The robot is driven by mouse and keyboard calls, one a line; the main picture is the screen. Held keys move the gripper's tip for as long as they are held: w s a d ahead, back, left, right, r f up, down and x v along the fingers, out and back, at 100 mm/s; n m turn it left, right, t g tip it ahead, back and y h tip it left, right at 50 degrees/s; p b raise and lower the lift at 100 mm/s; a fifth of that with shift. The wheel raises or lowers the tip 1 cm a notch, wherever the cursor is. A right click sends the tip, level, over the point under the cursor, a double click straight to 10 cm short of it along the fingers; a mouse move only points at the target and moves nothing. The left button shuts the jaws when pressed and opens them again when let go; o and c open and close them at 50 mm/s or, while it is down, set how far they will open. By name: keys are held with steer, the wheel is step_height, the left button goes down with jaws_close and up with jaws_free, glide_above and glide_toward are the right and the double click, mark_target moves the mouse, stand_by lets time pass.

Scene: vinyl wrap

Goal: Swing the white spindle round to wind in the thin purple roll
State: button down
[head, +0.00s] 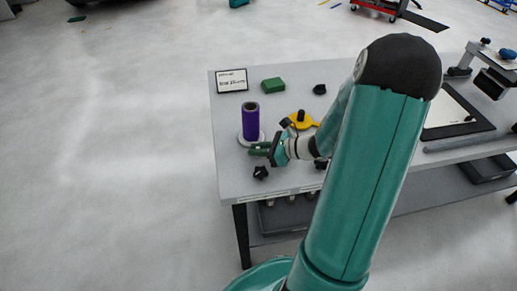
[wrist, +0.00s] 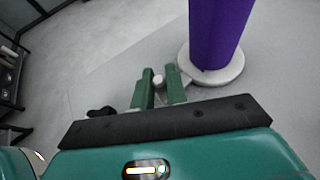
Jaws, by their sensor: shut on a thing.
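The purple roll (head: 250,122) stands upright on the round white base of the spindle (head: 240,136), near the table's left edge. In the wrist view the roll (wrist: 218,30) rises at the upper right, and the white base (wrist: 232,72) shows beneath it. My gripper (head: 254,149) is low, just in front and right of the roll. Its green fingers (wrist: 161,84) are shut on a small white knob (wrist: 158,79) beside the base. The knob's link to the base is partly hidden by the fingers.
A yellow tool (head: 302,121) with a black knob lies right of my gripper. A green block (head: 273,85), a sign (head: 232,80) and a black knob (head: 319,89) are at the back. Another black knob (head: 260,172) lies near the front edge. The grey table (head: 228,175) is bare at the front left.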

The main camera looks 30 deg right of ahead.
steer(key=c, duration=1.4)
jaws_free()
steer(key=shift+c, duration=0.2)
steer(key=v, duration=1.3)
steer(key=shift+s+d+r, duration=0.25)
